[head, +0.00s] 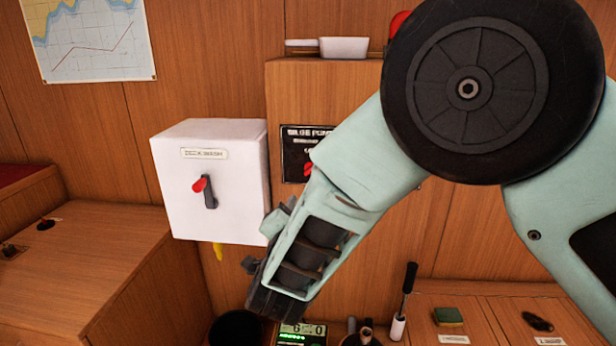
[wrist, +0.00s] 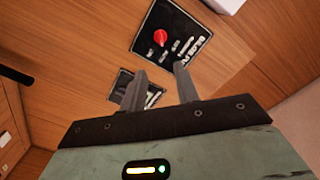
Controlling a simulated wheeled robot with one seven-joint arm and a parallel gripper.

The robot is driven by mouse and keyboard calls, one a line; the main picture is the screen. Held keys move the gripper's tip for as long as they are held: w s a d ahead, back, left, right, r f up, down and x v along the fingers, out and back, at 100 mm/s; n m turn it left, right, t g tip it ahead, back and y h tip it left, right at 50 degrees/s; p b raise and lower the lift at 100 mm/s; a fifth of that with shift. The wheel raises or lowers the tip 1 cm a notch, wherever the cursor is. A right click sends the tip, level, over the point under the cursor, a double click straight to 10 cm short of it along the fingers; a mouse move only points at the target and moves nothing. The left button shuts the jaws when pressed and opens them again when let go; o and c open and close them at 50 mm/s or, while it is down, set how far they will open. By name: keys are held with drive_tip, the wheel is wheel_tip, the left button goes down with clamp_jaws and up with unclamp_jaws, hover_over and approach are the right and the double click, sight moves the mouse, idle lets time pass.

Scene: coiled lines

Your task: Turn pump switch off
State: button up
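The black bilge pump panel (head: 296,145) is on the wooden cabinet front in the head view, mostly covered by my arm. A sliver of its red knob (head: 308,170) shows there. In the wrist view the panel (wrist: 190,48) is seen at a slant, with the red knob (wrist: 160,37) clear on it. My gripper (wrist: 161,84) is open and empty, its two grey fingers apart. The fingertips appear below the knob in that view and apart from it. A second, smaller black panel (wrist: 124,84) is partly behind the left finger.
A white box (head: 235,165) labelled deck wash, with a red-tipped lever (head: 204,190), stands left of the panel. Below are a green display (head: 300,334), a black-handled brush (head: 404,300) and a sponge (head: 448,316). A white tray (head: 343,47) sits on the cabinet top.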

drive_tip(key=w+p, duration=0.4)
drive_tip(key=w, duration=1.3)
drive_tip(key=shift+w+d, duration=0.15)
drive_tip(key=shift+d, duration=0.2)
clamp_jaws()
